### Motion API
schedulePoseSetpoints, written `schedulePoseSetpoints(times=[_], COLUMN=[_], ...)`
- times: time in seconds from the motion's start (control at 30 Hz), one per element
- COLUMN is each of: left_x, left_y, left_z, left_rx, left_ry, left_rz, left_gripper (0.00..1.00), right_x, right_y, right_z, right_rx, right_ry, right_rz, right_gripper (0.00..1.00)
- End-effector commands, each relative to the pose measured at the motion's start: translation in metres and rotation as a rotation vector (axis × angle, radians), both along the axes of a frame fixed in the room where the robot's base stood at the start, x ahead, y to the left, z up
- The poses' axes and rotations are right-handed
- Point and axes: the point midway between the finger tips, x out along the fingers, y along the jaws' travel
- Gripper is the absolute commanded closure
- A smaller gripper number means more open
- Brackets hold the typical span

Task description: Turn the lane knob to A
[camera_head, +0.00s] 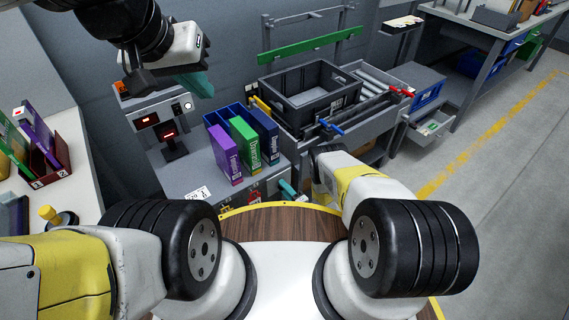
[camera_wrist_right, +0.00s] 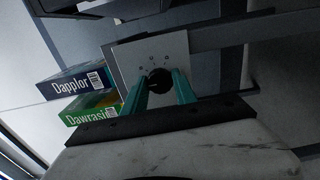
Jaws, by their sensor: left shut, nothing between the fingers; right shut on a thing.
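The lane knob (camera_wrist_right: 160,81) is a round black knob on a light grey plate (camera_wrist_right: 122,62) in the right wrist view. Several small dark marks sit around it, too small to read, so I cannot tell its setting. My right gripper (camera_wrist_right: 160,92) has its teal fingers shut on the knob, one on each side. In the head view my right gripper (camera_head: 287,190) is low at the front of the grey bench, and the knob is not clearly visible there. My left gripper (camera_head: 201,86) is shut and empty, raised above the grey device with red displays (camera_head: 148,120).
Purple (camera_head: 223,154), green (camera_head: 245,143) and blue (camera_head: 265,134) boxes stand on the bench left of a black crate (camera_head: 308,92). A white table (camera_head: 75,150) is at left. The floor at right is clear.

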Motion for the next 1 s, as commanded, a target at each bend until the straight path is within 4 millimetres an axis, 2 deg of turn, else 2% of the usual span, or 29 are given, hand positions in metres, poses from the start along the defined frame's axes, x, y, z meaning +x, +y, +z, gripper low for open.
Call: schedulePoseSetpoints(times=[0.03, 0.1, 0.13, 0.47, 0.57, 0.8, 1.0], left_x=[0.0, 0.0, 0.0, 0.0, 0.0, 0.0, 0.0], left_y=[0.0, 0.0, 0.0, 0.0, 0.0, 0.0, 0.0], left_z=[0.0, 0.0, 0.0, 0.0, 0.0, 0.0, 0.0], left_rx=[0.0, 0.0, 0.0, 0.0, 0.0, 0.0, 0.0], left_ry=[0.0, 0.0, 0.0, 0.0, 0.0, 0.0, 0.0], left_rz=[0.0, 0.0, 0.0, 0.0, 0.0, 0.0, 0.0], left_gripper=[1.0, 1.0, 1.0, 1.0, 1.0, 1.0, 1.0], right_x=[-0.001, -0.001, -0.001, -0.002, -0.01, -0.044, -0.061], right_y=[-0.001, -0.001, 0.0, -0.001, -0.007, -0.031, -0.044], right_z=[-0.001, -0.001, -0.001, -0.001, -0.001, -0.001, -0.001], right_rx=[-0.002, -0.002, -0.002, 0.0, 0.0, -0.001, -0.001], right_ry=[0.003, 0.003, 0.002, 0.002, 0.004, 0.006, 0.003], right_rz=[0.0, 0.0, 0.0, 0.0, 0.0, 0.0, 0.0], right_gripper=[0.61, 0.47, 0.45, 0.45, 0.45, 0.45, 0.45])
